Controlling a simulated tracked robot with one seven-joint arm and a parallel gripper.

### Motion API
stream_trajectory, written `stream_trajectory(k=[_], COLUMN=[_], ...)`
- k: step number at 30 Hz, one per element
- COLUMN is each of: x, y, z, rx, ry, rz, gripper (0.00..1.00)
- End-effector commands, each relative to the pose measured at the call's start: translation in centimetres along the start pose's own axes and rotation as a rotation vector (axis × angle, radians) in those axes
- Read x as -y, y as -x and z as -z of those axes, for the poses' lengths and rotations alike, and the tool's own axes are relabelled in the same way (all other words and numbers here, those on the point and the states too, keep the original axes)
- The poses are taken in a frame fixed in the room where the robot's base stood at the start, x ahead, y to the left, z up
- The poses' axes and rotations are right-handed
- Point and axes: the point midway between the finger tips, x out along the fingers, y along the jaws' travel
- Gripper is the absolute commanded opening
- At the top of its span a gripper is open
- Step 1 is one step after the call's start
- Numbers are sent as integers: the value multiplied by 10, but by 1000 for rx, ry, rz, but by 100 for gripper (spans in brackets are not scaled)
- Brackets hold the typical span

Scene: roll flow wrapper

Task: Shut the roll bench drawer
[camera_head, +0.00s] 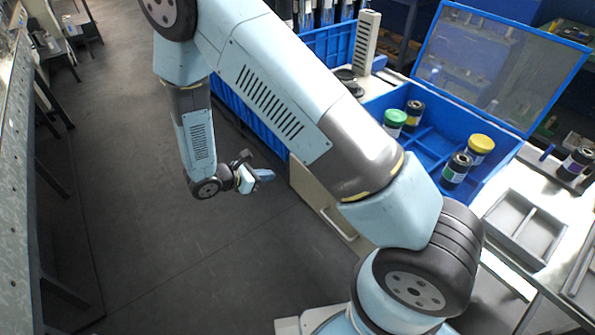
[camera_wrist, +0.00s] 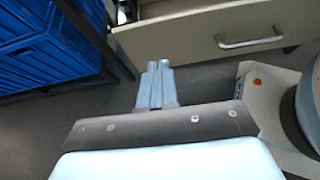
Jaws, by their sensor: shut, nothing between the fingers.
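The beige drawer front (camera_wrist: 190,38) spans the top of the wrist view, with a silver bar handle (camera_wrist: 250,42) right of centre. Behind its top edge a grey strip shows, so the drawer appears to stand open. In the head view the drawer front (camera_head: 306,191) and handle (camera_head: 340,226) show beside my arm, which hides part of them. My gripper (camera_head: 266,175) is shut and empty, left of the drawer front. In the wrist view the closed fingers (camera_wrist: 158,66) point at the left part of the front, near its lower edge; the gap is unclear.
Blue crates (camera_wrist: 45,50) stand on a rack at left in the wrist view. On the bench, a blue open-lidded box (camera_head: 425,150) holds several jars, beside a grey tray (camera_head: 525,227). The dark floor (camera_head: 150,260) left of the bench is clear.

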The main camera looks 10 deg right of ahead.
Motion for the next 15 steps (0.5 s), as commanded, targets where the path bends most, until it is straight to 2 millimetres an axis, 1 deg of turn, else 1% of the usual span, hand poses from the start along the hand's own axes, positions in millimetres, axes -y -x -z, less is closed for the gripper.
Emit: stream_trajectory(k=[1,3,8,11,15], x=[0,0,0,0,0], y=[0,-1,-12,-26,-50], z=[5,8,9,8,9], rx=[5,8,9,10,9], ry=[14,23,26,26,26], rz=[-7,-13,-13,-11,-11], gripper=[0,0,0,0,0])
